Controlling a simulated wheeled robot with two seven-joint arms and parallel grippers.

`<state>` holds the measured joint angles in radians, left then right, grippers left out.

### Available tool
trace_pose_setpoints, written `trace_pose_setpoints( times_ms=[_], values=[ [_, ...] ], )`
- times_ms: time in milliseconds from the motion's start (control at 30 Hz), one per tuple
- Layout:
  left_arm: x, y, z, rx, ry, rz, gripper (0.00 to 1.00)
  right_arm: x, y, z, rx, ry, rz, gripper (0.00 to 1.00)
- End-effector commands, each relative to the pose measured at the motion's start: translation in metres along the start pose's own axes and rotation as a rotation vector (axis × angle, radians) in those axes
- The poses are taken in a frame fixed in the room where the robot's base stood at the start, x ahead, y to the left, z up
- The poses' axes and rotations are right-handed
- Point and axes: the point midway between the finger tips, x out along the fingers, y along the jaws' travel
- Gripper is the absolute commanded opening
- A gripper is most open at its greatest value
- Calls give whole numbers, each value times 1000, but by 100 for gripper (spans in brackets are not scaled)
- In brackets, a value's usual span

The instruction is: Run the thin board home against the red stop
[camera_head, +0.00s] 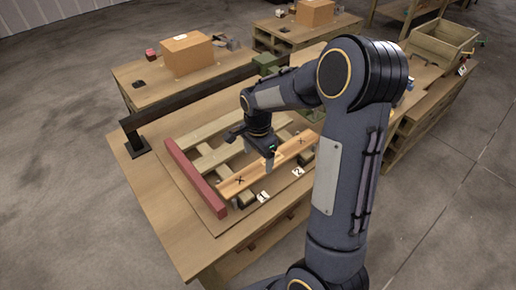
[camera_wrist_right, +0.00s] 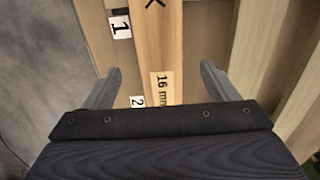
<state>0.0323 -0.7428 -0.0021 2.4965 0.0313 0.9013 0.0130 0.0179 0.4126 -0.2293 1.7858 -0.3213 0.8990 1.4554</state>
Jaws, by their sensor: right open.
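The thin board (camera_head: 240,183) is orange-brown with dark X marks and lies across the front of the work table. In the right wrist view the thin board (camera_wrist_right: 158,45) carries a "16 mm" label and runs between the fingers. The red stop (camera_head: 193,176) is a long bar at the left of the boards. The board's left end is close to it; I cannot tell whether they touch. My right gripper (camera_head: 250,149) is open over the board, its right wrist view fingers (camera_wrist_right: 159,72) on either side and apart from it. My left gripper is not in view.
Paler boards (camera_head: 213,131) lie behind the thin board. Number tags 1 (camera_head: 263,197) and 2 (camera_head: 298,171) are along the front. A dark rail (camera_head: 185,102) crosses the back. The table's (camera_head: 180,237) front left is bare.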

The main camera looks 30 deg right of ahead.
Motion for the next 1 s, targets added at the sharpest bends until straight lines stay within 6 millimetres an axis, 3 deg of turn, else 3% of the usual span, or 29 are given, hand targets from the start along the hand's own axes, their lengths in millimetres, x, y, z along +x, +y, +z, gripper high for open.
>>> trace_pose_setpoints(
  times_ms=[300, 700, 1000],
  values=[
    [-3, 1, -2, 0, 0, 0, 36, 41, 0, 0, 0, 0, 2, 80],
    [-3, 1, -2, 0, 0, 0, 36, 47, 0, 0, -1, 0, -1, 79],
    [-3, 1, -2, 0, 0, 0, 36, 46, 0, 0, 0, 0, -1, 39]
  ],
)
